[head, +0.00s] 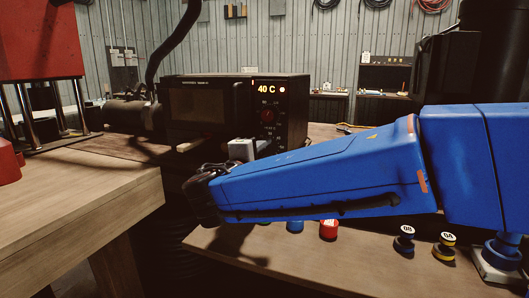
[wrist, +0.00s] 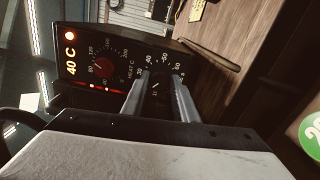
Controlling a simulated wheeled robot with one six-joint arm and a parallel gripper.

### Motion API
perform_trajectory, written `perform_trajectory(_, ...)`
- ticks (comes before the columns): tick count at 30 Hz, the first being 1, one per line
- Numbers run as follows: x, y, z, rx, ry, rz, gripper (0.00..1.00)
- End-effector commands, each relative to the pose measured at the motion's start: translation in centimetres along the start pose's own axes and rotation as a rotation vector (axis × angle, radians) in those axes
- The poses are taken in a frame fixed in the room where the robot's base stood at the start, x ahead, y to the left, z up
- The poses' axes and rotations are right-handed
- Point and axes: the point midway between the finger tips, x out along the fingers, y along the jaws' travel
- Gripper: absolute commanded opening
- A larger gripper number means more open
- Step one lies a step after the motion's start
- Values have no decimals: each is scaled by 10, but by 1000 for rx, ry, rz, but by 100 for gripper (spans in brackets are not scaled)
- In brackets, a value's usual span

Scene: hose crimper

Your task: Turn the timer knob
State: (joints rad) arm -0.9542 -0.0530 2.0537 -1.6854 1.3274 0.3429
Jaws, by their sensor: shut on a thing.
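The black oven (head: 195,107) stands on the bench with its control panel on the right, its lit display (head: 268,89) reading 40 C. The timer knob (wrist: 156,87) is dark, inside a dial of white numbers. My gripper (wrist: 161,80) has one finger on each side of it and is shut on it. In the head view, my gripper (head: 262,147) is at the panel's lower part and the timer knob is hidden.
A red can (head: 329,229), a blue can (head: 295,226) and labelled cans (head: 404,240) stand on the front bench below my arm. A red press (head: 40,45) stands at the left. A dark hose (head: 172,42) rises left of the oven. A gap separates the front benches.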

Motion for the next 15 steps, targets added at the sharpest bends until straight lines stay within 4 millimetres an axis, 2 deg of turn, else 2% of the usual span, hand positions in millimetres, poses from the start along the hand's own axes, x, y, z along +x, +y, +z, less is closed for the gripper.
perform_trajectory(15,0,-2,0,101,-1,-2,4)
